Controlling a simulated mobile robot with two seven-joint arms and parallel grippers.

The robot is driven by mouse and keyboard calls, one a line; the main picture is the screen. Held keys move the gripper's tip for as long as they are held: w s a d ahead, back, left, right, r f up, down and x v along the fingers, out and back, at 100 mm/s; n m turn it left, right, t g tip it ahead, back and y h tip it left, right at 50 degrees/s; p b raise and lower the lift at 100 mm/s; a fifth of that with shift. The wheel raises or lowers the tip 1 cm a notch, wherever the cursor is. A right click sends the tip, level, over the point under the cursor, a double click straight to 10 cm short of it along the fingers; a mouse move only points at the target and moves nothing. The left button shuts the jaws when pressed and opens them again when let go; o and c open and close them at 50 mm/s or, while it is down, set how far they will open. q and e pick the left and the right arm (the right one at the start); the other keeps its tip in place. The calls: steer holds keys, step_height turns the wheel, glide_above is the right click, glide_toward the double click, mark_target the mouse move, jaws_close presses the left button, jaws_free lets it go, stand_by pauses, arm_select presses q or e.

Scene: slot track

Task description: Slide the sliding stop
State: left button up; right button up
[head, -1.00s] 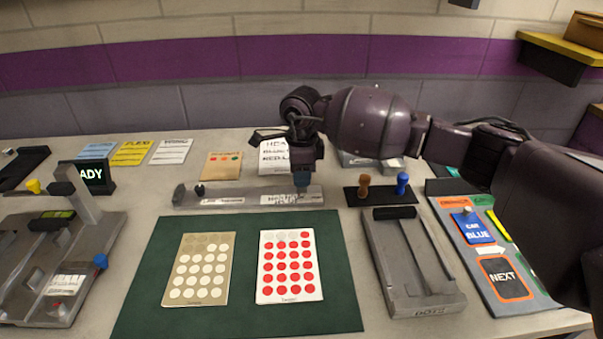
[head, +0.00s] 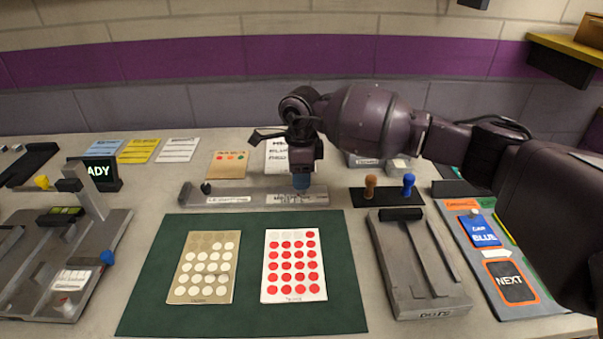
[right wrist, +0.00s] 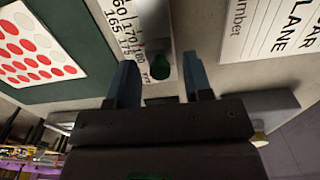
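A grey slot track (head: 262,198) with white scale labels lies behind the green mat in the head view. A small dark knob (head: 206,188) stands near its left end. My right gripper (head: 301,183) points down over the track's right part. In the right wrist view its two blue-tipped fingers (right wrist: 158,62) are open on either side of a green knob (right wrist: 157,68), apparently the sliding stop, beside the printed scale. Gaps show between the knob and both fingers. In the head view the gripper hides this knob. My left gripper is not in view.
The green mat (head: 248,250) holds two dotted cards. A black base with an orange peg (head: 370,187) and a blue peg (head: 408,185) stands right of the track. A grey slotted fixture (head: 415,265) lies in front of it. Papers lie behind the track.

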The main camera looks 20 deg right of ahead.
steer(key=shift+r, duration=0.25)
step_height(320, 180, up, 10)
steer(key=p, duration=0.1)
steer(key=shift+r, duration=0.15)
stand_by(0.3)
steer(key=shift+r, duration=0.1)
